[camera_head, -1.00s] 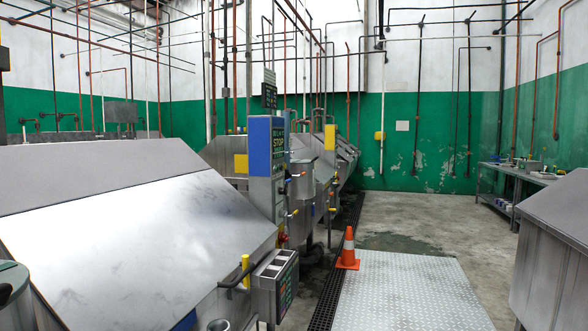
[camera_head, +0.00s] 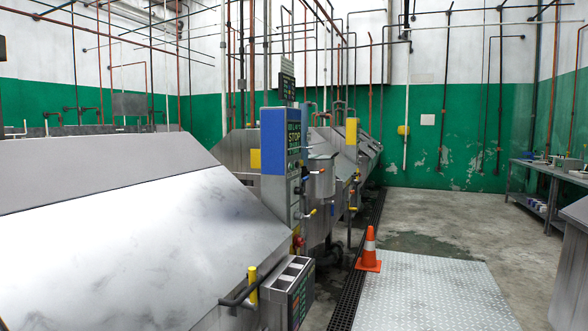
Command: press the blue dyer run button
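The blue dyer control column (camera_head: 272,143) stands right of centre-left, at the near end of the row of metal dyers. Its blue panel carries a dark display with the word STOP (camera_head: 293,137) and a grey lower part with small controls. I cannot make out a run button at this size. A large steel dyer (camera_head: 110,245) with a sloped lid fills the left foreground. A small control box (camera_head: 285,285) with buttons is mounted at its front right corner, beside a yellow post and black handle. My gripper is not in view.
An orange cone (camera_head: 369,252) stands by a metal floor plate (camera_head: 430,290) and a dark floor drain (camera_head: 362,268). A metal tank (camera_head: 572,265) is at the right edge. A bench (camera_head: 545,178) stands along the right wall. The concrete floor beyond the plate is clear.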

